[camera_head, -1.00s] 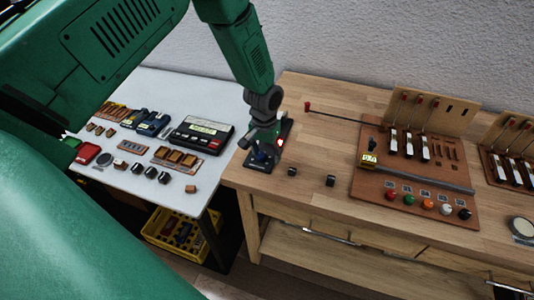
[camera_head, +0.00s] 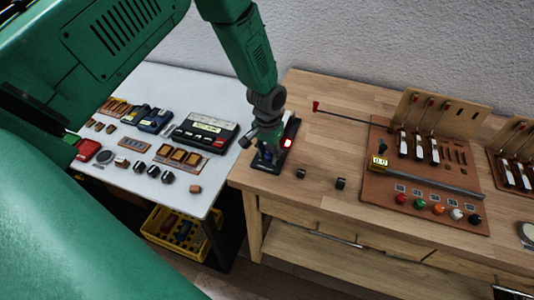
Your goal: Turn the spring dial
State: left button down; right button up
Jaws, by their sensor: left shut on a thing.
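My left gripper (camera_head: 267,150) reaches down onto a black device (camera_head: 287,157) at the left end of the wooden bench. It is shut on a small part of this device, which I take to be the spring dial. The fingers and wrist hide the dial itself, so its angle cannot be read. A bright red spot (camera_head: 287,143) shows on the device just right of the fingers. My right gripper is not in view.
The wooden bench (camera_head: 330,165) holds two small black blocks, a red-tipped rod (camera_head: 340,112) and a brown board (camera_head: 400,187) with hammers and coloured knobs. A white table (camera_head: 200,90) with a dark console (camera_head: 206,132) stands left. A yellow crate (camera_head: 165,236) is below.

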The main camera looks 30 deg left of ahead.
aim_at(267, 154)
pick_arm(q)
jog(key=shift+s+a+f+m, duration=0.15)
jog(key=shift+a+f+m, duration=0.1)
jog(key=shift+m, duration=0.15)
jog(key=shift+d+r, duration=0.15)
jog(key=shift+d, duration=0.4)
jog(key=c, duration=1.3)
grip_release()
jog(key=shift+a, duration=0.1)
jog(key=shift+o, duration=0.2)
jog(key=shift+a, duration=0.3)
jog(key=shift+w+r, duration=0.2)
jog(key=shift+r, duration=0.15)
notch_tip(267, 154, up, 11)
jog(key=shift+a, duration=0.2)
